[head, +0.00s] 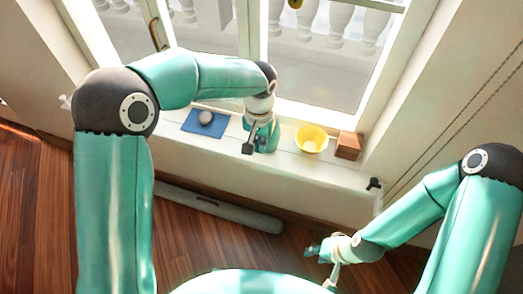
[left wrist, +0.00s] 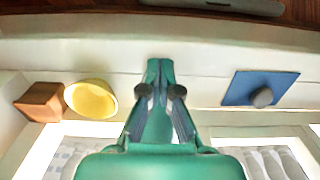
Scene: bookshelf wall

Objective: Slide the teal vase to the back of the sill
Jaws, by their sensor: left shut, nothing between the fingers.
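My left gripper (head: 257,145) reaches down over the window sill (head: 228,152), between the blue mat and the yellow bowl. In the left wrist view its fingers (left wrist: 159,68) come together at the tips, shut with nothing held. A pale teal surface shows between the fingers in the left wrist view; I cannot tell whether it is the teal vase or part of my gripper. In the head view the vase cannot be told apart from the teal gripper. My right gripper (head: 312,249) is low in front of the sill, away from it; its finger opening is unclear.
A blue mat (head: 190,122) with a grey rounded object (head: 206,117) lies to the left on the sill. A yellow bowl (head: 311,139) and a brown wooden block (head: 348,146) stand to the right. The window lies behind. A long grey object (head: 220,207) lies on the floor.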

